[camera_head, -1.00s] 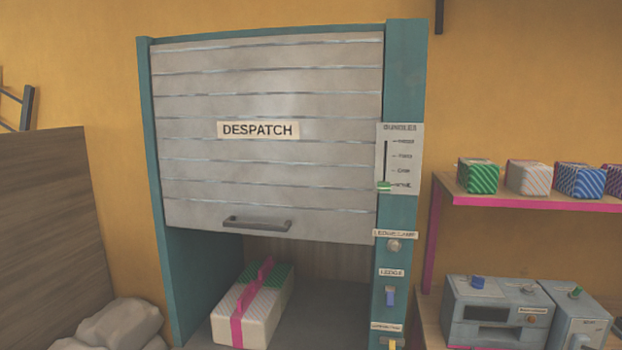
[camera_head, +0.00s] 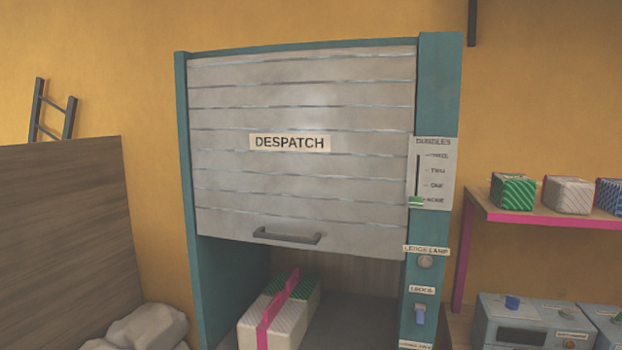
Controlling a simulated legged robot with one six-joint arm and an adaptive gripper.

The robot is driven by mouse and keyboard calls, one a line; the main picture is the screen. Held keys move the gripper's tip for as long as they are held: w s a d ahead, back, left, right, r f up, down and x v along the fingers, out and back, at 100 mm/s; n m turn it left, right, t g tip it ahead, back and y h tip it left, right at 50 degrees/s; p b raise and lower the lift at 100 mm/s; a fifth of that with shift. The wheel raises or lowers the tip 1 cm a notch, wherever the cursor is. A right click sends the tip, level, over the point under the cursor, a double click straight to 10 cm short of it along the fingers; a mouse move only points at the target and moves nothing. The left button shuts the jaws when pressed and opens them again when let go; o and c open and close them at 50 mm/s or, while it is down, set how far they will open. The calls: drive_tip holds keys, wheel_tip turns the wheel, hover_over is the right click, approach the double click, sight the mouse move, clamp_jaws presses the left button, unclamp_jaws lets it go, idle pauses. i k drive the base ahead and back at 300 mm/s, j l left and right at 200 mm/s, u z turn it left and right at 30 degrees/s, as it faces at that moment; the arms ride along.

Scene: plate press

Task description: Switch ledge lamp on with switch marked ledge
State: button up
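The switch marked ledge (camera_head: 420,314) has a blue-grey lever on the right teal post of the despatch cabinet (camera_head: 438,90). Its label (camera_head: 422,290) sits just above it. Higher up is the ledge lamp (camera_head: 425,262), a round grey dome that looks unlit, under a "ledge lamp" label (camera_head: 426,250). My gripper is not in view, so whether it is open or shut does not show.
A partly raised shutter (camera_head: 300,180) with a dark handle (camera_head: 287,236) hangs above a wrapped parcel (camera_head: 275,318). A bundles slider (camera_head: 416,202) stands at "none". A parcel shelf (camera_head: 540,218) and grey machines (camera_head: 540,322) are at right.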

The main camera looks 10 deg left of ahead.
sight(420, 307)
drive_tip(key=i+l, duration=0.2)
drive_tip(key=l, duration=0.15)
drive_tip(key=i+l, duration=0.2)
drive_tip(key=l, duration=0.15)
drive_tip(key=i+l+u, duration=0.1)
drive_tip(key=i+l, duration=0.15)
drive_tip(key=l, duration=0.1)
